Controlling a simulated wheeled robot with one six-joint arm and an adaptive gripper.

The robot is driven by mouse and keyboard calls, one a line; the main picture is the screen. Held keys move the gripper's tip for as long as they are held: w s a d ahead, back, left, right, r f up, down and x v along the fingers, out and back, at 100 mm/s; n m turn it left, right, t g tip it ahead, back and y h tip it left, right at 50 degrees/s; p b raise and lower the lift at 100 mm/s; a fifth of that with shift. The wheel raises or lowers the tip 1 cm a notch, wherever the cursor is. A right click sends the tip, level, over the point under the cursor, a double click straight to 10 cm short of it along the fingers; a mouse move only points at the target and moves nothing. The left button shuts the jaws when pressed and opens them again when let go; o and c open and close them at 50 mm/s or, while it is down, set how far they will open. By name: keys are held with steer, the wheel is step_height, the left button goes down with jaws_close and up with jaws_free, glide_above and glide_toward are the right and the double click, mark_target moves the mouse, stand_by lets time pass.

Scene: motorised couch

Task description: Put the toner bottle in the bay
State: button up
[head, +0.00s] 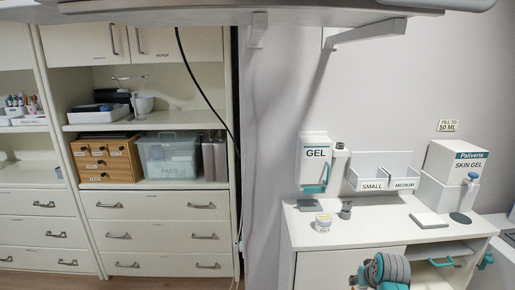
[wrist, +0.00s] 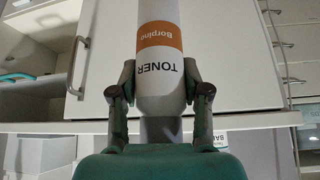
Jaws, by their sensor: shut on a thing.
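The toner bottle (wrist: 158,38) is a white bottle with an orange band, its lettering upside down in the wrist view. My gripper (wrist: 160,82) is shut on it, with one finger on each side near its tapered end. The bottle's other end runs out of the picture at the top. A white cabinet door with a handle is behind the bottle. In the head view neither the bottle nor my fingers can be made out; a grey and teal part of my arm shows at the lower right. No bay is labelled, so I cannot tell which place it is.
Shelving with drawers (head: 160,236) stands at left.

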steer(key=s+a+f, duration=0.7)
steer(key=s+f, duration=0.3)
steer(key=s+a+f+n, duration=0.1)
steer(key=s+a+f, duration=0.6)
steer(key=s+f, duration=0.3)
steer(key=shift+s+a+f+y, duration=0.2)
steer(key=shift+s+a+y, duration=0.1)
steer(key=shift+a, duration=0.1)
